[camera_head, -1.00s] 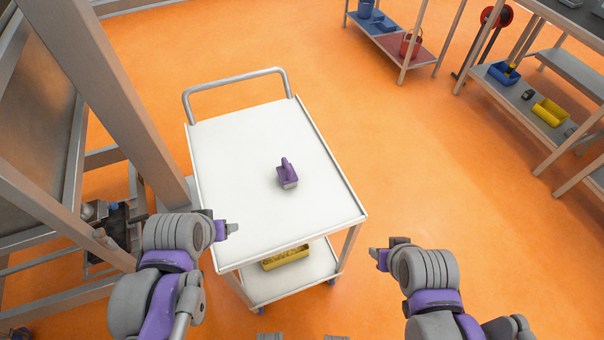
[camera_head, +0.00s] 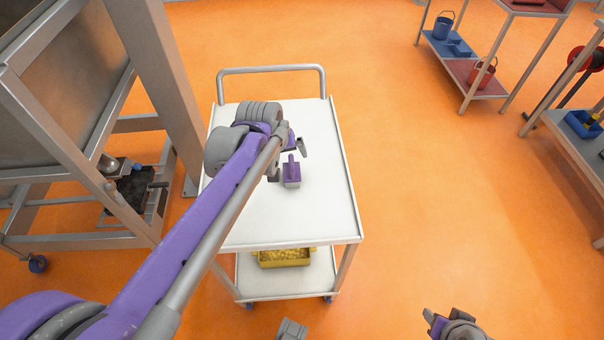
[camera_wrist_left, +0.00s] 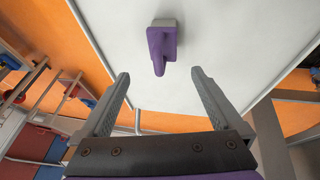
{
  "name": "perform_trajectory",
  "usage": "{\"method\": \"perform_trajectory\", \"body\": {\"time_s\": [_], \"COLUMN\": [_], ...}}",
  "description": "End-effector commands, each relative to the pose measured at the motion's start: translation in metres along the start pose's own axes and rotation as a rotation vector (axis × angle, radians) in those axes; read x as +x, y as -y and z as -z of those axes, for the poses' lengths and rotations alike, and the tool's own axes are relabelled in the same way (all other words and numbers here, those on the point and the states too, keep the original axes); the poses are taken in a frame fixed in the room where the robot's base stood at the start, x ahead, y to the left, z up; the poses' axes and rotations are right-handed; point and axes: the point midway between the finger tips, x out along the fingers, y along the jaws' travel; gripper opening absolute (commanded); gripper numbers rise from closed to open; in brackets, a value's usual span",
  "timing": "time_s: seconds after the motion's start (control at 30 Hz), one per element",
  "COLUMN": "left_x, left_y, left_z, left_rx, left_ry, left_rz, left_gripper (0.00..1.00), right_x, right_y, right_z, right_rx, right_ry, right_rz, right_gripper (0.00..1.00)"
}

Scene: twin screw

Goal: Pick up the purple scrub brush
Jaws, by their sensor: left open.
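The purple scrub brush (camera_head: 292,172) lies on the white top of the cart (camera_head: 310,215), with its purple handle up and a grey lower part. My left gripper (camera_head: 289,160) is over the cart top, right at the brush in the head view, and partly hides behind its own wrist. In the left wrist view the brush (camera_wrist_left: 162,46) shows ahead of the open fingers of my left gripper (camera_wrist_left: 160,85), between their lines and apart from both. The jaws are empty. My right gripper (camera_head: 432,315) is at the bottom right, away from the cart; its jaws are unclear.
A yellow bin (camera_head: 285,257) sits on the cart's lower shelf. The cart's handle (camera_head: 270,70) rises at the far end. A metal frame (camera_head: 165,90) stands close on the left. Shelves with blue and red items (camera_head: 462,65) stand at the back right. Orange floor is clear right of the cart.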

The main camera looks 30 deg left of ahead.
Motion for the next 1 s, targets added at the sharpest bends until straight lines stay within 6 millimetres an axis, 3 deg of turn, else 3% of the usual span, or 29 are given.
{"method": "perform_trajectory", "body": {"time_s": [0.2, 0.43, 0.7, 1.0], "left_x": [0.035, 0.053, 0.091, 0.096], "left_y": [0.000, 0.001, 0.004, 0.004], "left_z": [0.000, -0.001, -0.001, -0.001], "left_rx": [0.001, 0.001, 0.002, 0.002], "left_ry": [0.000, 0.000, 0.000, 0.000], "left_rz": [0.000, 0.000, 0.000, 0.000], "left_gripper": [0.99, 0.99, 0.99, 0.99], "right_x": [0.004, 0.006, 0.010, 0.010], "right_y": [0.000, 0.000, 0.000, 0.000], "right_z": [-0.003, -0.004, -0.007, -0.007], "right_rx": [0.000, 0.000, 0.000, 0.000], "right_ry": [0.002, 0.002, 0.004, 0.004], "right_rz": [0.000, 0.000, 0.000, 0.000], "right_gripper": [0.47, 0.47, 0.47, 0.47]}}
